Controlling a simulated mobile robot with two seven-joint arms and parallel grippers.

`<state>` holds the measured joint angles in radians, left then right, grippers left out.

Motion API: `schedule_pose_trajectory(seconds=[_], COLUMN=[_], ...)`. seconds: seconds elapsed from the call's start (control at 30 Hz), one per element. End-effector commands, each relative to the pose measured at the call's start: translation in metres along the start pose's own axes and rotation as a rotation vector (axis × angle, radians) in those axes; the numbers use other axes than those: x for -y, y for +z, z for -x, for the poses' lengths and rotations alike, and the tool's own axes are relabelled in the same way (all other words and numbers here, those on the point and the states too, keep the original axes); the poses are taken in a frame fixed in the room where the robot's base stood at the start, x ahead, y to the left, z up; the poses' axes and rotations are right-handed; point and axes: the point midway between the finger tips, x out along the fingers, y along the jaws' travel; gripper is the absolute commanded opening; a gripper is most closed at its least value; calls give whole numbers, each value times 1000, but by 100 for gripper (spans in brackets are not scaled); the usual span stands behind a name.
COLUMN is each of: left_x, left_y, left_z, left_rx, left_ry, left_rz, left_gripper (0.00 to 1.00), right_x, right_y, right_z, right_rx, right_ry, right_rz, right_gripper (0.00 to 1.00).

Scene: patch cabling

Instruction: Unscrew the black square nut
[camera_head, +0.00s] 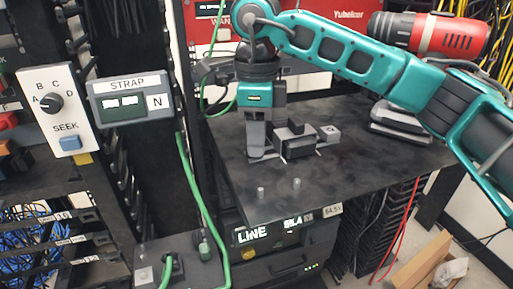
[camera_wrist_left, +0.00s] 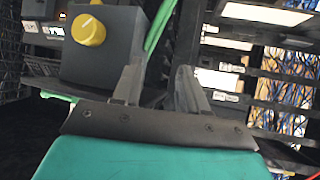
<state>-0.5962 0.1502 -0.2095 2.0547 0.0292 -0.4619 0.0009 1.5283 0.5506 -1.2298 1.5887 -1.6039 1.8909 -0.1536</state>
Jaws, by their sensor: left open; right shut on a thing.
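My right gripper (camera_head: 258,152) points down at the black tabletop (camera_head: 335,175) in the head view. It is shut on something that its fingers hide. Right beside it lies a black blocky part (camera_head: 295,141), with a small grey cube (camera_head: 329,134) at its right. I cannot make out the black square nut for certain; it may be in or beside these fingers. My left gripper (camera_wrist_left: 158,83) shows only in the left wrist view, open, with nothing between its fingers. A dark box with a yellow knob (camera_wrist_left: 88,30) stands behind its left finger.
A dark stacked device (camera_head: 398,122) lies at the back right. A STRAP box (camera_head: 131,101) and a SEEK dial panel (camera_head: 58,112) are at left. A green cable (camera_head: 197,190) hangs beside the rack.

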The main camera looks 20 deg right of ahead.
Motion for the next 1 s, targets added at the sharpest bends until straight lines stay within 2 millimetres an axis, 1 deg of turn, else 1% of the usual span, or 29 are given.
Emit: schedule_pose_trajectory(seconds=[0.03,0.1,0.2,0.5,0.57,0.63,0.67,0.7,0.73,1.0], left_x=[0,0,0,0,0,0,0,0,0,0], left_y=[0,0,0,0,0,0,0,0,0,-1], left_z=[0,0,0,0,0,0,0,0,0,1], left_rx=[0,0,0,0,0,0,0,0,0,0], left_ry=[0,0,0,0,0,0,0,0,0,0], left_rz=[0,0,0,0,0,0,0,0,0,0], left_gripper=[43,43,43,43,43,43,43,43,43,43], right_x=[-2,-2,-2,-2,-2,-2,-2,-2,-2,0], right_y=[3,3,3,4,4,4,4,4,3,2], right_z=[0,0,0,0,0,0,0,0,0,1], right_rx=[8,8,8,9,9,9,9,9,8,4], right_ry=[4,4,3,4,4,4,4,4,3,1], right_rz=[63,130,183,196,222,287,280,278,277,270], right_gripper=[0,0,0,0,0,0,34,38,39,39])
